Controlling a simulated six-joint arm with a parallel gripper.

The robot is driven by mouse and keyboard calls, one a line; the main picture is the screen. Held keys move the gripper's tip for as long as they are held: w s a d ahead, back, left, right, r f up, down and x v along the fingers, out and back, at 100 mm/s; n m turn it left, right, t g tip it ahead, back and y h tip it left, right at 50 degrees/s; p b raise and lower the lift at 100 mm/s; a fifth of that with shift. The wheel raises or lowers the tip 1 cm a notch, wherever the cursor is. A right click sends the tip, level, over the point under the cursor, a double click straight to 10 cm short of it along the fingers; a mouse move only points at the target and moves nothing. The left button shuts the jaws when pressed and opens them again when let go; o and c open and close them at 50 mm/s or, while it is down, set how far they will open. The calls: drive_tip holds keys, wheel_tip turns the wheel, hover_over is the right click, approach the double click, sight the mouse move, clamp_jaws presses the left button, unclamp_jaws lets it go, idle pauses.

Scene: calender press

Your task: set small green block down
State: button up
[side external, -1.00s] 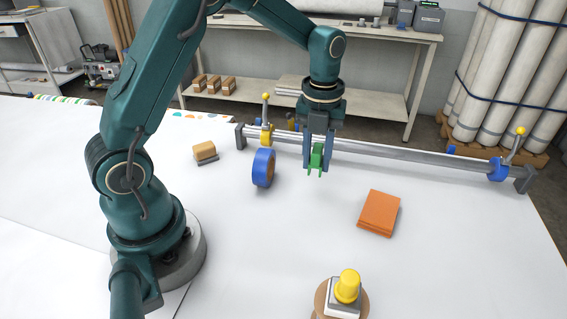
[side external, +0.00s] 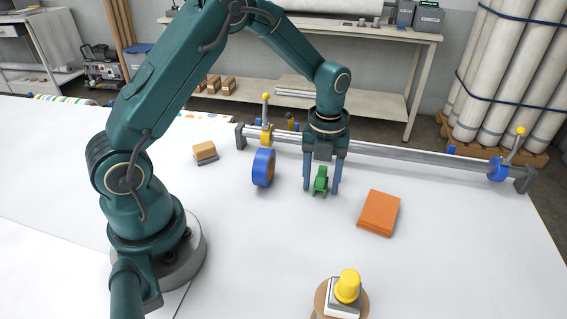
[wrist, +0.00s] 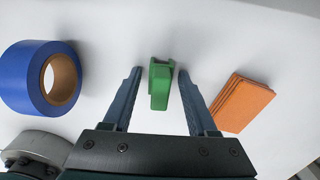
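The small green block (side external: 320,181) has an uneven, notched shape and rests on the white table surface. It also shows in the wrist view (wrist: 160,84), where its top end reaches a little past my fingertips. My gripper (side external: 321,188) is low over the table with one finger on each side of the block. In the wrist view my gripper (wrist: 158,72) is open, and a gap shows between each finger and the block.
A blue tape roll (side external: 263,167) stands on edge to the left. An orange stack (side external: 379,212) lies to the right. A metal rail (side external: 400,154) runs behind. A yellow-topped item (side external: 347,287) is at the front, and a wooden-topped block (side external: 204,151) at the left.

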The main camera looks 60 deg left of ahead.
sight(322, 171)
drive_tip(key=shift+r, duration=0.1)
wheel_tip(322, 171, up, 11)
drive_tip(key=shift+w+r, duration=0.1)
drive_tip(key=s+d+r+n+t, duration=0.25)
drive_tip(key=s+r+n, duration=0.45)
drive_tip(key=n, duration=0.6)
drive_tip(key=s+f+n+t, duration=0.3)
drive_tip(key=s+n, duration=0.6)
drive_tip(key=n, duration=0.5)
drive_tip(key=shift+s+d, duration=0.25)
